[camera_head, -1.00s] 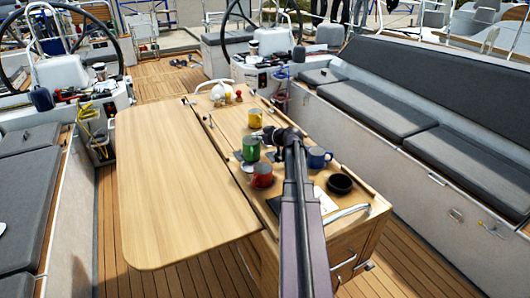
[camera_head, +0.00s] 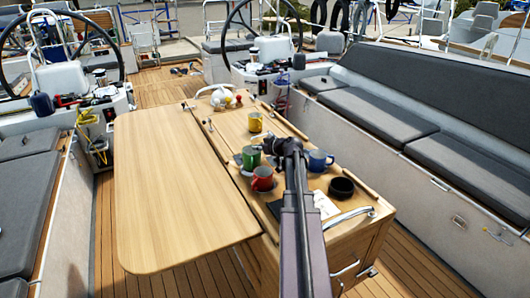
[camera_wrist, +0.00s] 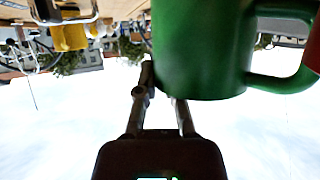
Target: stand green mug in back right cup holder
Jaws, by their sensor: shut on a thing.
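The green mug (camera_head: 251,157) is at the middle of the table's narrow right-hand section, just left of my gripper (camera_head: 270,141). In the wrist view the green mug (camera_wrist: 205,50) fills the upper middle, its handle to the right. My gripper (camera_wrist: 162,98) has its fingers at the mug's edge and is shut on it. The exact contact is partly hidden, and I cannot tell whether the mug touches the table. I cannot make out the back right cup holder; my arm hides part of the table.
A red mug (camera_head: 262,179) stands close in front of the green mug, a yellow mug (camera_head: 255,122) behind it. The wide left table leaf (camera_head: 170,190) is clear.

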